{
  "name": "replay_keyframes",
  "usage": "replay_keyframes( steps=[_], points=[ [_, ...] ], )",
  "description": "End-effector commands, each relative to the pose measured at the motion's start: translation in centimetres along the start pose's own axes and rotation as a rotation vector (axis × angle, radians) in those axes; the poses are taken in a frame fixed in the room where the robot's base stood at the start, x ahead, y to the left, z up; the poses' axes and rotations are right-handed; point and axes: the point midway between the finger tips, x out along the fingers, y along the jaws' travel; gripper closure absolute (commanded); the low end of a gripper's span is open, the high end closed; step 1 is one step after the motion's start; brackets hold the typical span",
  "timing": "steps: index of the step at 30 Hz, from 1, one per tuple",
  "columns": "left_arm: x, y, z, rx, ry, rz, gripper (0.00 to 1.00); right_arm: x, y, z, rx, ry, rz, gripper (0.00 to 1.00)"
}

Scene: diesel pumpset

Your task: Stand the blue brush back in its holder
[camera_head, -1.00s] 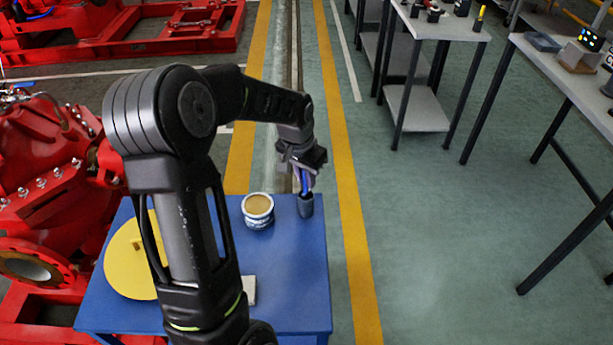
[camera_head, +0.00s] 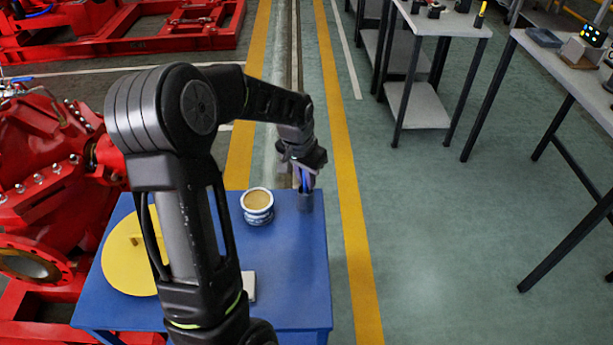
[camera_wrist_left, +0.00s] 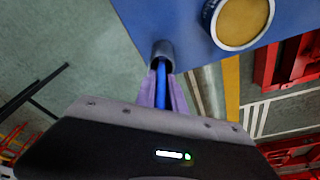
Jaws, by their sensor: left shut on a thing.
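The blue brush (camera_wrist_left: 161,80) is held between the fingers of my left gripper (camera_wrist_left: 162,88) in the left wrist view. Its far end reaches the mouth of the dark grey cylindrical holder (camera_wrist_left: 163,50) and looks to be inside it; how deep is hidden. In the head view the holder (camera_head: 304,202) stands upright near the far right corner of the blue table (camera_head: 290,270). My left gripper (camera_head: 304,180) is right above the holder, shut on the brush, with only a little blue showing between the fingers. My right gripper is not in view.
A blue-and-white cup of tan content (camera_head: 257,206) stands just left of the holder. A yellow round disc (camera_head: 130,265) and a small white item (camera_head: 249,287) lie on the table. Red machinery (camera_head: 50,180) borders the left; grey benches stand right.

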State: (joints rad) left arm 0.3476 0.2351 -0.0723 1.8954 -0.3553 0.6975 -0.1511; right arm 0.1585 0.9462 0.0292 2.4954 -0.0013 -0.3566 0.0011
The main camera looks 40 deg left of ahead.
Motion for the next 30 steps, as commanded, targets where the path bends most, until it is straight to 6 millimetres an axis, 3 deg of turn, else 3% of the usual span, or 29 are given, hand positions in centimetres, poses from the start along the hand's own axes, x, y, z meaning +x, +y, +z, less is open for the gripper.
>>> replay_keyframes(
  steps=[8, 9, 18, 30],
  points=[
    [0.03, 0.0, 0.01, 0.0, 0.0, 0.0, 1.0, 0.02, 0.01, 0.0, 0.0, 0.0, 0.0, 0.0],
    [0.03, 0.0, 0.01, 0.0, 0.0, 0.0, 0.84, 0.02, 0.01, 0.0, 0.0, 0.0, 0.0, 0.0],
    [0.03, 0.0, 0.01, 0.0, 0.0, 0.0, 0.61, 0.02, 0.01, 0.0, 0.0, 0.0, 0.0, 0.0],
    [-0.56, 0.0, -0.12, 0.0, 0.0, 0.0, 0.61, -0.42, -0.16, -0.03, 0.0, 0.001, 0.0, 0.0]
  ],
)
